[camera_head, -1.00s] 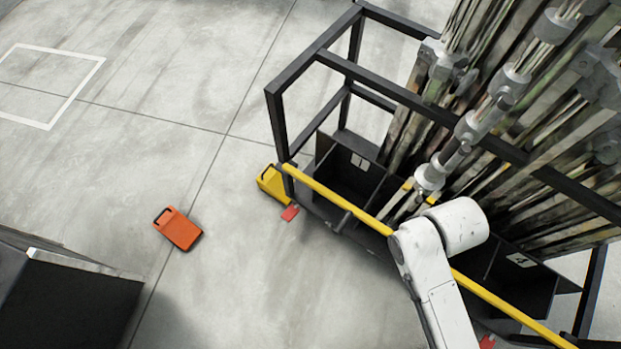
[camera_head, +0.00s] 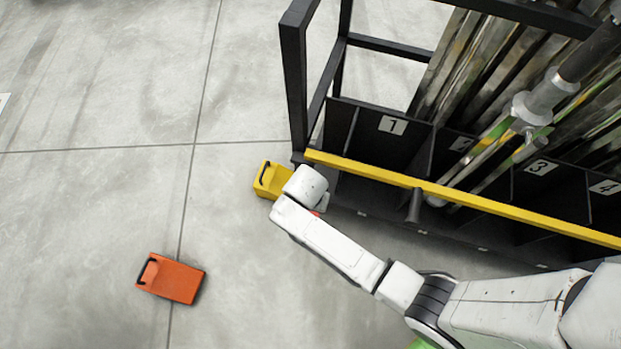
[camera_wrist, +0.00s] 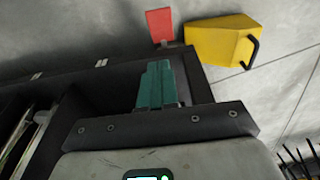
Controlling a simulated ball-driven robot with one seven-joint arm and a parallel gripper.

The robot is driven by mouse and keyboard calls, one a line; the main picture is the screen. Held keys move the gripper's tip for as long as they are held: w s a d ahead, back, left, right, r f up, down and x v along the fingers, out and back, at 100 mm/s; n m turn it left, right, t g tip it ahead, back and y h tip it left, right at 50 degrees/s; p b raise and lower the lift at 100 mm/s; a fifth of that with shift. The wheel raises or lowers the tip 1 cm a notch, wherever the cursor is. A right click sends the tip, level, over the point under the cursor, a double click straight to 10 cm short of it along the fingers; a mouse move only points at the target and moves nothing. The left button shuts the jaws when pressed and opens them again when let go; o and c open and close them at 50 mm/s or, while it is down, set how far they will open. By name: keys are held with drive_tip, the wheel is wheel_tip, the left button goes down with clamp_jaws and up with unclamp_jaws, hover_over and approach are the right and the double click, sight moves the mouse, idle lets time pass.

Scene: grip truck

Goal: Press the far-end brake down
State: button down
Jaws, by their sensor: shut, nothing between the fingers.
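The far-end brake is a red pedal (camera_wrist: 160,25) low at the truck's end corner, in the wrist view. In the head view only a sliver of red (camera_head: 316,213) shows behind my wrist. The truck is a black frame with a yellow rail (camera_head: 450,195). My gripper's teal fingers (camera_wrist: 157,68) are shut and empty. They show below the pedal in the wrist view, with a visible gap in the picture; the true distance is unclear. In the head view my arm hides the fingers.
A yellow wheel chock (camera_head: 270,178) sits on the floor by the truck corner, close to the pedal; the wrist view shows it too (camera_wrist: 218,42). An orange chock (camera_head: 172,279) lies on open floor at left. Numbered bays hold long bars (camera_head: 475,70).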

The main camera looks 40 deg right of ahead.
drive_tip(key=f+b, duration=0.2)
drive_tip(key=f, duration=0.2)
drive_tip(key=f+b, duration=0.2)
drive_tip(key=f, duration=0.2)
drive_tip(key=f+b, duration=0.3)
drive_tip(key=f, duration=0.1)
drive_tip(key=shift+w+d+f, duration=0.2)
drive_tip(key=shift+d, duration=0.2)
drive_tip(key=shift+s+a+f+b, duration=0.15)
drive_tip(key=shift+a+f+b, duration=0.1)
drive_tip(key=shift+f+b, duration=0.4)
drive_tip(key=shift+f, duration=0.15)
drive_tip(key=shift+s+a+f, duration=0.1)
drive_tip(key=shift+a, duration=0.05)
